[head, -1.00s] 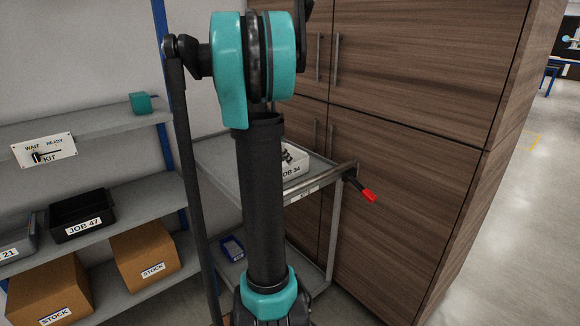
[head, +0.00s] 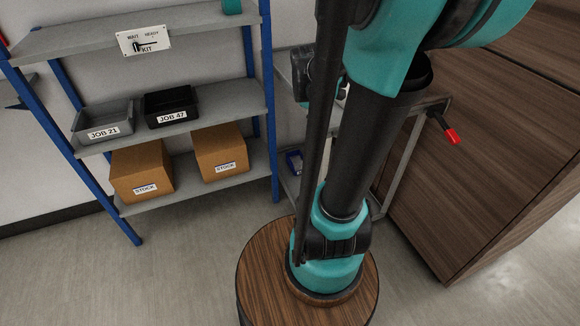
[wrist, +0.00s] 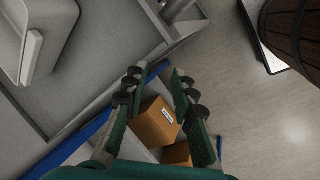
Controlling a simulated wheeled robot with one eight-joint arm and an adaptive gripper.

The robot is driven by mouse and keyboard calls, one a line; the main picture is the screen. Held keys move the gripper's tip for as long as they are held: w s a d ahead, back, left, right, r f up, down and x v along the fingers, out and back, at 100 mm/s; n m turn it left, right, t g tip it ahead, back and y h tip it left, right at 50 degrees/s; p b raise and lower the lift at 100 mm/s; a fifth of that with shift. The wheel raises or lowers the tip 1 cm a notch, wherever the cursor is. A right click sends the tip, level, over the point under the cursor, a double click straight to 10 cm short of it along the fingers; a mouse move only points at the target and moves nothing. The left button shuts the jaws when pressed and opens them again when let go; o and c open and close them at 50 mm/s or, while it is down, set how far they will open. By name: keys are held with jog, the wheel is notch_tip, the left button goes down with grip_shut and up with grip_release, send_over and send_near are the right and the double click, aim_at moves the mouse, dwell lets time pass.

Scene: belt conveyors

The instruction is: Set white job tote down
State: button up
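The white job tote (wrist: 37,38) sits at the upper left of the wrist view, on the grey top of the trolley (wrist: 95,88). In the head view my arm hides nearly all of it; a second ago its label read JOB 34. My gripper (wrist: 157,73) is open, with its fingers apart and nothing between them. It is beside the tote, to its right in the wrist view, and not touching it. My gripper is out of the head view.
A blue-posted shelf unit (head: 190,92) at left holds grey tote JOB 21 (head: 103,122), black tote JOB 47 (head: 170,105) and two stock cartons (head: 140,170) (head: 221,152). A WAIT/READY kit sign (head: 144,41) hangs above. A brown cabinet (head: 490,165) stands right. Floor (head: 185,255) in front is clear.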

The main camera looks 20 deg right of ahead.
jog(key=s+a+f+m+y, duration=0.3)
jog(key=s+a+f+m, duration=0.5)
jog(key=s+a, duration=0.3)
jog(key=shift+a+t, duration=0.4)
jog(key=shift+a, duration=0.35)
